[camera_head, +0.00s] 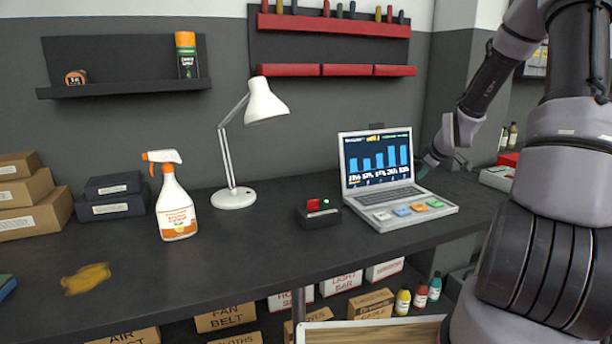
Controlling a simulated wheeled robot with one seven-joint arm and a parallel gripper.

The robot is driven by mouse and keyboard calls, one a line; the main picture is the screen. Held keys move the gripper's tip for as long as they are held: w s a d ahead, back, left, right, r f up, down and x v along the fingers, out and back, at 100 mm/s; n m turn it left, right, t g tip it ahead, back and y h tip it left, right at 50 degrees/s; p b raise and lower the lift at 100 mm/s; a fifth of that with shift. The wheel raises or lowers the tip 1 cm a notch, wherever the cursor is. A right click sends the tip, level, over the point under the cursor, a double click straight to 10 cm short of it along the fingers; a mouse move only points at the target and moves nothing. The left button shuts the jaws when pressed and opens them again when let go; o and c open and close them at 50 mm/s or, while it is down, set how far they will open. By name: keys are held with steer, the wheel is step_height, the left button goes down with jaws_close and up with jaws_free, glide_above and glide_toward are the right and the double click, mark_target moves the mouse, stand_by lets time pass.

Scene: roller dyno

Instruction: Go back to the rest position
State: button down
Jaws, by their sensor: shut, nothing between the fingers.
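My gripper (424,170) is at the right of the picture, beside the right edge of the open laptop (378,170). It points down and to the left, and its fingers are small in view; they are shut with nothing held. I cannot tell whether its tip touches the laptop. My arm comes down from the upper right and fills the right side of the picture. The laptop screen shows a blue bar chart, and several coloured buttons lie along its front.
The dark workbench (250,262) holds a black box with a red switch (318,213), a white lamp (233,195), a spray bottle (175,207) and a yellow stain (86,279). Cardboard boxes (35,205) stand at left. A shelf (125,88) and red tool rack (335,26) hang behind.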

steer(key=s+a+r+m+g, duration=0.1)
steer(key=s+a+r+m, duration=0.2)
steer(key=s+a+r, duration=0.35)
steer(key=s+a+r+m, duration=0.3)
steer(key=s+r, duration=0.5)
steer(key=r, duration=0.3)
steer(key=s+a+r+m+y, duration=0.1)
steer(key=s+a+r+m, duration=0.2)
steer(key=s, duration=0.6)
steer(key=s+a+r+m+y, duration=0.1)
steer(key=s+a+r+m, duration=0.2)
steer(key=s, duration=0.7)
steer(key=shift+a+r, duration=0.25)
steer(key=shift+r, duration=0.2)
